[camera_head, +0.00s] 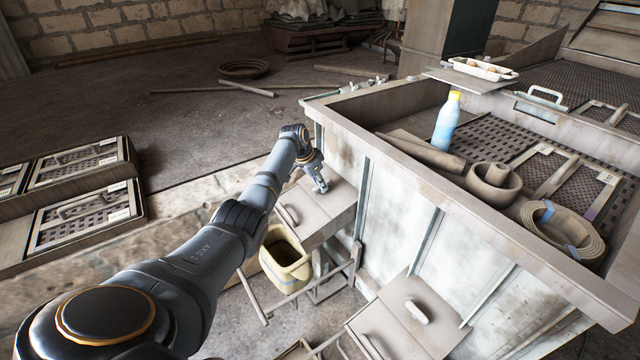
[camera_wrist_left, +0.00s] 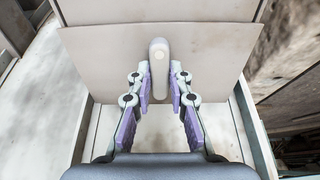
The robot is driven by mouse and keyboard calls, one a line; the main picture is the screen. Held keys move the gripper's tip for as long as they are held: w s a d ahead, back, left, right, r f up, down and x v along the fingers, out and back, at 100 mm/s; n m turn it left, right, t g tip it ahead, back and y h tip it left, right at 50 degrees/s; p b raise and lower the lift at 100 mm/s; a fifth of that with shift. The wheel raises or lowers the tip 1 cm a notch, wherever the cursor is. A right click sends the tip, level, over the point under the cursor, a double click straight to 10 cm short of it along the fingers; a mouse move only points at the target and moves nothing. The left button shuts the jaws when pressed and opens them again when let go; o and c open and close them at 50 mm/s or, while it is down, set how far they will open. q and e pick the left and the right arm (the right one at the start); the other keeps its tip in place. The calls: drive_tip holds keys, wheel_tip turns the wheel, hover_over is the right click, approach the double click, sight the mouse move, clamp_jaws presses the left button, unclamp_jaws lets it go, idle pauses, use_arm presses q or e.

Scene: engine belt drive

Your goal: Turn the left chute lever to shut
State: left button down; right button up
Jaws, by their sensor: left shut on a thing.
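The left chute (camera_head: 325,212) juts from the side of the large grey bin, with a sloping top plate. Its lever (camera_wrist_left: 158,60) is a short pale rounded bar in the left wrist view, standing lengthwise between the finger pads. My left gripper (camera_wrist_left: 160,88) is shut on this lever, one finger on each side. In the head view my left gripper (camera_head: 319,182) is at the upper part of the left chute and hides most of the lever. My right gripper is not in view.
A yellowish bucket (camera_head: 286,262) stands below the left chute. A second chute (camera_head: 392,325) with its own pale lever (camera_head: 416,312) lies nearer. A blue bottle (camera_head: 446,125) stands inside the bin.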

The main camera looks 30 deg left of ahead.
use_arm(q)
drive_tip(key=n+p, duration=0.3)
drive_tip(key=shift+r, duration=0.2)
drive_tip(key=n+p, duration=0.2)
drive_tip(key=n, duration=0.1)
drive_tip(key=shift+y, duration=0.4)
drive_tip(key=n+p, duration=0.1)
drive_tip(key=n, duration=0.1)
drive_tip(key=shift+n+p, duration=0.3)
drive_tip(key=shift+p, duration=0.1)
drive_tip(key=n+p, duration=0.1)
drive_tip(key=n, duration=0.3)
drive_tip(key=shift+f+n+y, duration=0.15)
drive_tip(key=shift+n+y, duration=0.15)
drive_tip(key=shift+n+g, duration=0.4)
drive_tip(key=shift+n, duration=1.9)
drive_tip(key=c, duration=1.2)
unclamp_jaws()
